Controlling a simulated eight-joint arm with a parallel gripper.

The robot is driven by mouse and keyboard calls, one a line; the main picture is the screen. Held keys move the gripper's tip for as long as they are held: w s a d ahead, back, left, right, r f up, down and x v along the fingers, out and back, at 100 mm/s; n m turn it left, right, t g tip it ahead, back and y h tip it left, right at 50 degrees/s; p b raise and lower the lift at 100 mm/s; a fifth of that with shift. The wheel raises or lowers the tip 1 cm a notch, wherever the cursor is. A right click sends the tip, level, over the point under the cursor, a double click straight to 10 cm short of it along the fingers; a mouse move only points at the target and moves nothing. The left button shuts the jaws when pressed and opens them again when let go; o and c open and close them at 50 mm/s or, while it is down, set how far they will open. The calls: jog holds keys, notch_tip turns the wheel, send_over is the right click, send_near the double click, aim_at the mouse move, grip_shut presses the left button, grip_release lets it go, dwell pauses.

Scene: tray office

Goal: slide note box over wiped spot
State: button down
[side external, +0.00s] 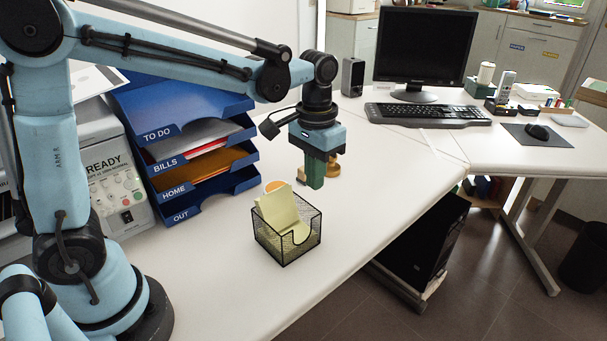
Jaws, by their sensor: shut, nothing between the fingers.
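The note box (273,248) is a black wire-mesh holder with pale yellow note sheets standing in it. It sits upright on the white desk, right of the blue letter trays. My gripper (313,186) points down behind the box, slightly to its right in the picture. It is shut and empty; whether it touches the box or desk is unclear. A round orange patch (274,185) with a pale edge shows just behind the box, partly hidden by it. I cannot tell whether this is the wiped spot; no other mark stands out.
The blue letter trays (180,131) with papers stand left of the box, beside a grey machine (112,180). A small brass-coloured object (333,169) is just right of my gripper. The keyboard (427,114) and monitor are farther back. Desk is clear before the box; its edge runs to the right.

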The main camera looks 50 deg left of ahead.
notch_tip(320, 180, down, 2)
jog(key=w+d+g, duration=0.1)
jog(key=w+g, duration=0.1)
send_near(276, 236)
jog(key=f, duration=0.2)
jog(key=s+f, duration=0.1)
jog(key=f, duration=0.2)
jog(key=shift+s, duration=0.2)
jog(key=shift+w+f, duration=0.1)
jog(key=shift+f, duration=0.7)
jog(key=shift+w, duration=0.1)
jog(key=w, duration=1.5)
jog(key=shift+w, duration=0.4)
